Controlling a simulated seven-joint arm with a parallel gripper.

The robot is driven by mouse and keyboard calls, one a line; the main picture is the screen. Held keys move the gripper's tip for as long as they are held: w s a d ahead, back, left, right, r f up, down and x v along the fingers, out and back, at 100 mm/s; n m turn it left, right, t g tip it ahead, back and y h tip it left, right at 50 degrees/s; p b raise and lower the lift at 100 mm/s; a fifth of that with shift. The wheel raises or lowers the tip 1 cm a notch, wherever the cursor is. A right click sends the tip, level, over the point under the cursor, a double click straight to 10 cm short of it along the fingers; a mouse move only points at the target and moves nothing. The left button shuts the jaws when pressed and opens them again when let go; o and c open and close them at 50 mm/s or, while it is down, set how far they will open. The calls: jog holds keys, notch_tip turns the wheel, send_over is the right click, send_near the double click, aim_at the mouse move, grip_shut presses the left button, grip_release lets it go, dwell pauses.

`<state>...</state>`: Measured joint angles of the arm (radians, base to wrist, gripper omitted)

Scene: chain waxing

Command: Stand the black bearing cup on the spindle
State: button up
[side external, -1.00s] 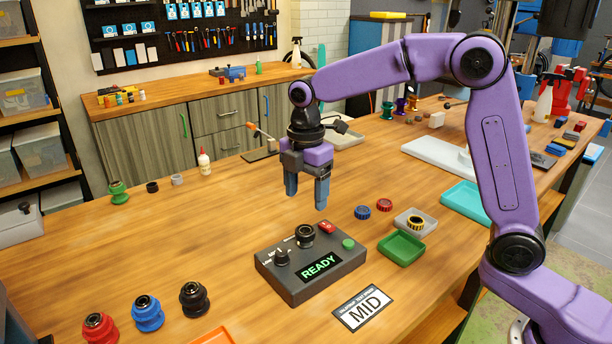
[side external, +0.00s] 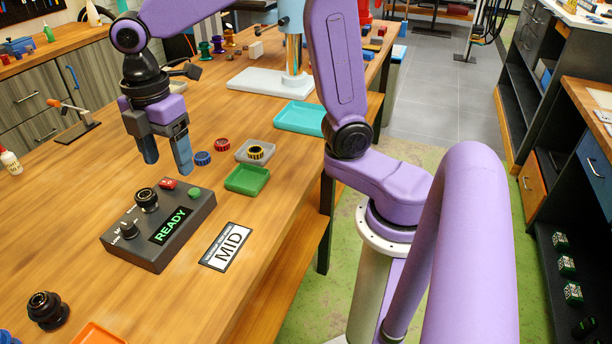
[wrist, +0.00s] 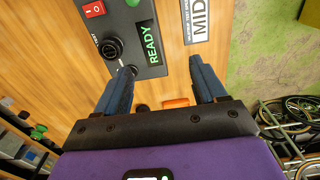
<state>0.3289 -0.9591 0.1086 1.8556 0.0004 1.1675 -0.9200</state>
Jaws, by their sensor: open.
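A black, stepped round part (side external: 47,310), which looks like the black bearing cup, stands on the bench at the lower left of the side view. A dark part (wrist: 142,107) beside the orange tray in the wrist view is probably the same one. The grey test box (side external: 158,228) shows READY and carries a round black fitting (side external: 146,199); I cannot tell whether this is the spindle. The fitting also shows in the wrist view (wrist: 112,47). My gripper (side external: 168,165) is open and empty, in the air behind the box, fingers pointing down.
An orange tray (side external: 98,335) lies right of the black part. A MID card (side external: 226,247), a green tray (side external: 247,180), a grey tray (side external: 254,151) with a yellow-black ring, and blue (side external: 203,158) and red (side external: 222,144) rings lie around the box. Bench left of the box is clear.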

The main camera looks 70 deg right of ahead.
jog(key=s+d+f+m, duration=0.2)
jog(key=s+d+f, duration=0.1)
jog(key=s, duration=0.8)
jog(key=s+d+f+m, duration=0.3)
jog(key=s+d, duration=0.3)
jog(key=s, duration=0.5)
